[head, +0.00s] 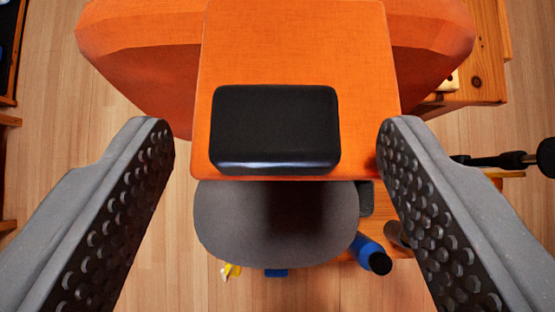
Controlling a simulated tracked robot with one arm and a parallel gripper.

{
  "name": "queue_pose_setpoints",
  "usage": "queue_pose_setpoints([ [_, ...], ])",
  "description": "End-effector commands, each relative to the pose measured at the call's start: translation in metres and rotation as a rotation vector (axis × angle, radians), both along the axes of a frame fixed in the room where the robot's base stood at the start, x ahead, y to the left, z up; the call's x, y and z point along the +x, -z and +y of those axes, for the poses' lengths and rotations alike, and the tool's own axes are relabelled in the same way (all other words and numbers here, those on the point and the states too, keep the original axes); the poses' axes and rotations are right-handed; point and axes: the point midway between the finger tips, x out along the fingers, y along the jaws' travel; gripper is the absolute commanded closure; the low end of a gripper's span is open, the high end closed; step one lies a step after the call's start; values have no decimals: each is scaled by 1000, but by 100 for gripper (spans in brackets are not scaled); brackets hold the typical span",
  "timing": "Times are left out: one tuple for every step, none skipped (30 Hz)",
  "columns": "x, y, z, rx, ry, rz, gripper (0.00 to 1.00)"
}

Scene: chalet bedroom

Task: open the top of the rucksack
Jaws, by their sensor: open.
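The orange rucksack (295,45) fills the upper middle of the head view. Its flat orange top flap carries a black block-like piece (275,127) near the flap's lower edge. A grey rounded part (230,225) shows just below the flap. The flap lies flat, and the inside of the rucksack is hidden. My gripper (275,145) is open, with one studded grey finger on each side of the black piece. Both fingers stand well apart from the black piece, and nothing is between them in contact. The right fingertip overlaps the flap's right edge in the picture.
A blue cylinder with a black end (371,253) lies at the lower right of the rucksack. Wooden furniture (465,70) stands at the upper right, with a black object (505,160) below it. Small yellow (231,271) and blue things lie below. Wooden floor (45,130) is clear at left.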

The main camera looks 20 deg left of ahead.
Motion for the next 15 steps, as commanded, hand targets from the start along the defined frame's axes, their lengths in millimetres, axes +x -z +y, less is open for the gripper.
queue_pose_setpoints([
  [-2,-3,-1,0,0,0,38],
  [-3,-3,-2,0,0,1,38],
  [-5,-4,-3,-1,0,3,38],
  [-7,-5,-4,-1,0,3,38],
  [-8,-7,-4,0,0,1,38],
  [-9,-11,-5,2,0,-1,38],
  [-11,-13,-6,2,0,-1,38],
  [-12,-14,-7,2,0,0,38],
  [-14,-16,-8,1,0,2,38],
  [-16,-17,-9,0,0,2,38],
  [-17,-19,-10,0,1,2,38],
  [-19,-22,-11,0,1,1,38],
  [-21,-25,-12,1,1,1,38],
  [-23,-27,-13,0,1,1,38],
  [-25,-30,-15,0,1,1,38],
])
